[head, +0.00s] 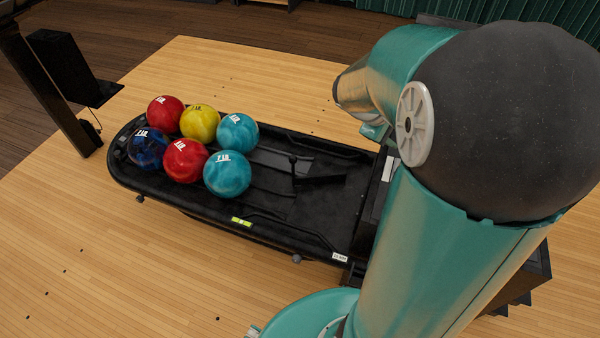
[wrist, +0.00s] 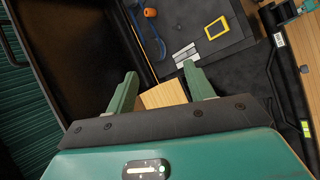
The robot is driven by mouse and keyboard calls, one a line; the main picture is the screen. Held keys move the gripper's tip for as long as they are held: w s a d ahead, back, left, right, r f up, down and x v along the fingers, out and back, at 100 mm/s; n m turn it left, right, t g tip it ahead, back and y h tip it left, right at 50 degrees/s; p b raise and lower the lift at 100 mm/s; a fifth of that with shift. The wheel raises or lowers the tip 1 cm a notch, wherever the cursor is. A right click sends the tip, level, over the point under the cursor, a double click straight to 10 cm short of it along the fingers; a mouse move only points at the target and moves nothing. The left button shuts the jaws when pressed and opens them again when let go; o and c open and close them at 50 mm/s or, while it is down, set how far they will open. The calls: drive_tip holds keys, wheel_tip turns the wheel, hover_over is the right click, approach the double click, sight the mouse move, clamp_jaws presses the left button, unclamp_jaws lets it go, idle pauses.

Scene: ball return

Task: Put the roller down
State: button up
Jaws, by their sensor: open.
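My gripper (wrist: 161,74) shows in the wrist view with its two green fingers spread apart and nothing between them. Past the fingertips, on a dark surface, lies a small orange piece (wrist: 150,12) with a blue strip-like thing (wrist: 155,42) below it. I cannot tell for certain whether either is the roller. The black ball return (head: 310,215) stands on the wood floor in the head view. Several balls sit at its left end, among them a yellow ball (head: 200,123) and a dark blue ball (head: 147,149). My arm hides its right end, and my gripper is hidden in the head view.
A yellow-framed item (wrist: 216,27) and pale strips (wrist: 185,55) lie beyond the fingers in the wrist view. A dark panel (wrist: 65,50) rises at the left. In the head view a black post (head: 50,85) stands at upper left; the wood floor (head: 120,270) in front is mostly clear.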

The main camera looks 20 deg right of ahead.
drive_tip(key=s+a+r+m+t+y, duration=0.1)
drive_tip(key=s+a+r+t+y, duration=0.1)
drive_tip(key=a, duration=0.7)
drive_tip(key=s+a+r+m+t+y, duration=0.1)
drive_tip(key=s+a+r+t+y, duration=0.1)
drive_tip(key=a, duration=0.8)
drive_tip(key=s+a+r+m+t+y, duration=0.1)
drive_tip(key=s+a+r+y, duration=0.3)
drive_tip(key=a, duration=0.6)
drive_tip(key=shift+s+m+t+y, duration=0.4)
drive_tip(key=shift+s+m, duration=0.1)
drive_tip(key=shift+s, duration=0.1)
drive_tip(key=c, duration=0.4)
drive_tip(key=shift+o, duration=0.2)
drive_tip(key=shift+w, duration=0.15)
